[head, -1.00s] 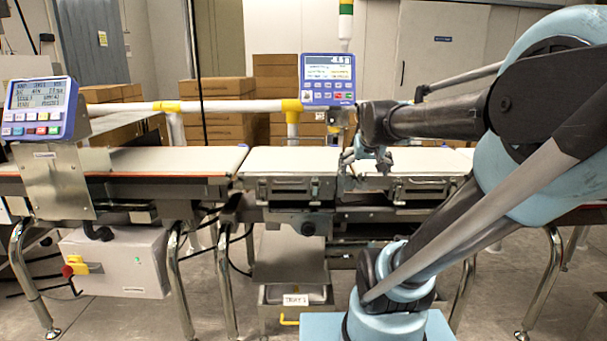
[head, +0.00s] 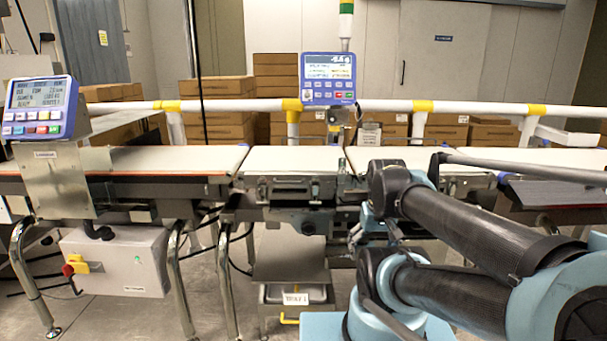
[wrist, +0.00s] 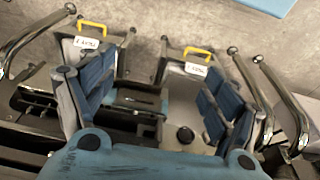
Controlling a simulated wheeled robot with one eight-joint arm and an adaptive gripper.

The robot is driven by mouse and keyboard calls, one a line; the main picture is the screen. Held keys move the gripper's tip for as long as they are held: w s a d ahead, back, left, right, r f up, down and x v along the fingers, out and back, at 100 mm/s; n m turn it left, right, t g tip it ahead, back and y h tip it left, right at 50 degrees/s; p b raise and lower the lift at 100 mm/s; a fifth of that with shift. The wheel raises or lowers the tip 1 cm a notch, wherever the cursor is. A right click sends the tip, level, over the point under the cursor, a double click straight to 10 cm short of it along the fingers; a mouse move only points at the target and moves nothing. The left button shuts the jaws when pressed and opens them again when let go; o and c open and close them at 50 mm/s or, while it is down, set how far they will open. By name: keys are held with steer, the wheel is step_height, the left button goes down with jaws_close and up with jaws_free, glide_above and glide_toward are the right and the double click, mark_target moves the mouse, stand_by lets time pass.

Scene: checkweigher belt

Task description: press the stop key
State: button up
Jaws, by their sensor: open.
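The blue checkweigher terminal (head: 330,78) stands on a post behind the middle belt, with a lit screen and small keys below it. A red key (head: 338,96) shows in its lower row; key labels are too small to read. A second blue panel (head: 38,108) with coloured keys stands at the far left; which key is stop cannot be told. My gripper (head: 362,238) is low in front of the belt, below and right of the terminal, apart from both panels. In the wrist view, my gripper (wrist: 155,95) is open and empty, pointing toward the floor. No keys show there.
The white belt (head: 290,160) runs across the scene. A white and yellow rail (head: 240,105) runs behind it. A grey box with a red-and-yellow switch (head: 75,266) hangs at lower left. A labelled tray (head: 295,298) sits low under the belt. Cardboard boxes (head: 215,115) are stacked behind.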

steer(key=c, duration=0.4)
steer(key=shift+w+f, duration=0.25)
steer(key=shift+w, duration=0.3)
steer(key=c, duration=1)
steer(key=shift+s, duration=0.1)
jaws_close()
